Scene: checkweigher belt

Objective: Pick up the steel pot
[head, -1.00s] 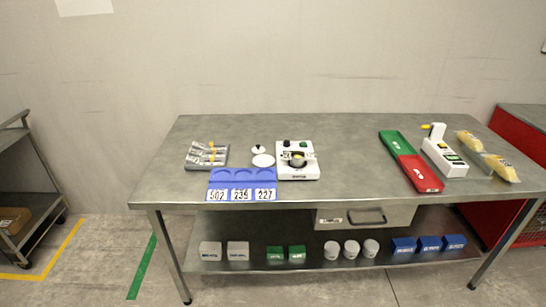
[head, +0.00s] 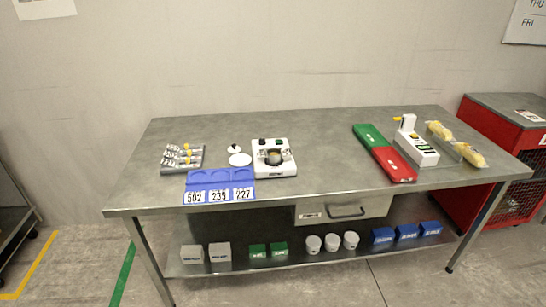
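What looks like the steel pot (head: 274,157) is a small, round, dark-rimmed metal vessel. It sits on a white device (head: 262,173) with green and black buttons, near the middle of the steel table. A white disc (head: 240,160) and a small white piece with a dark knob (head: 235,148) lie just left of the device. My gripper is not in view.
The steel table (head: 320,129) has clear room behind and right of the device. A blue numbered tray (head: 219,175), grey rack (head: 166,169), green-and-red tray (head: 384,151), white switch box (head: 416,149) and yellow bags (head: 468,155) stand on it. A drawer (head: 342,209) hangs below.

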